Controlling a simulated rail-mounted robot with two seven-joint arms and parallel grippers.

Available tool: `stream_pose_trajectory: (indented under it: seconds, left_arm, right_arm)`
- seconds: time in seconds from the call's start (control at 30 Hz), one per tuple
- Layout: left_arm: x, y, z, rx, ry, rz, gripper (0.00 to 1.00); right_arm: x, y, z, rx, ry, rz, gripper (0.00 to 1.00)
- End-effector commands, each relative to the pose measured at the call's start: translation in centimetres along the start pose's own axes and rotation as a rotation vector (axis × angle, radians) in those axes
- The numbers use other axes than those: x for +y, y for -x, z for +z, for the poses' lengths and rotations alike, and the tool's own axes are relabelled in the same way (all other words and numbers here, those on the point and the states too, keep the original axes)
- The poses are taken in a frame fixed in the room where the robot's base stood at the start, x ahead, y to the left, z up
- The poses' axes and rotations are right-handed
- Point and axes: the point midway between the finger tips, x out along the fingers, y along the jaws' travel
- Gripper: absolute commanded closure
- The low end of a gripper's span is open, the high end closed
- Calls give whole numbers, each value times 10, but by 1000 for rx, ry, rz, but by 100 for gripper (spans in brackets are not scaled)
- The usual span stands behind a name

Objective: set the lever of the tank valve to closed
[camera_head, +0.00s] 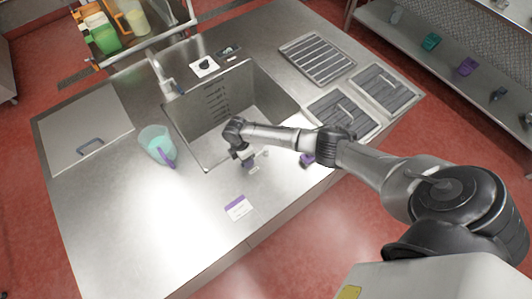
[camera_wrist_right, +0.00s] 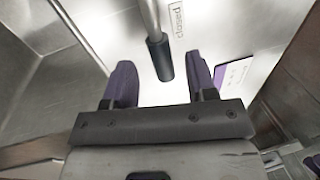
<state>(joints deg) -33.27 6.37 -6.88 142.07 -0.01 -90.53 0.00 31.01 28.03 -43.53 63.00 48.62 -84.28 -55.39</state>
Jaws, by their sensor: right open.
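The valve lever, a metal rod with a dark grip (camera_wrist_right: 160,58), shows in the right wrist view. Its end lies between the two purple-padded fingers of my right gripper (camera_wrist_right: 161,78), with a gap on either side. The gripper is open and holds nothing. A "closed" label (camera_wrist_right: 178,19), seen upside down, is on the steel just right of the rod. In the head view my right gripper (camera_head: 249,159) is at the counter's front, before the sink; the lever is hard to make out there. A purple part (camera_head: 307,160) shows under my arm. My left gripper is out of view.
The open sink basin (camera_head: 185,132) lies behind the gripper. Grated panels (camera_head: 317,60) are at the back right. The counter's front left is clear.

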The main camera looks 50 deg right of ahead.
Motion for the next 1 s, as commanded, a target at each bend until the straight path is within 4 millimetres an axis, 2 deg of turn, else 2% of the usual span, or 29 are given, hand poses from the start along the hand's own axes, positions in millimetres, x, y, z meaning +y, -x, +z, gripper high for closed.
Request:
stream_pose_trajectory:
  seconds: [0.03,0.5,1.0]
  left_arm:
    - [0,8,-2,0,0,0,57]
    - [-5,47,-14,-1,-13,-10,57]
    - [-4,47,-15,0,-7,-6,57]
  right_arm:
    - [0,9,0,0,0,1,48]
    - [-1,60,0,0,0,1,48]
    - [0,62,0,0,0,0,48]
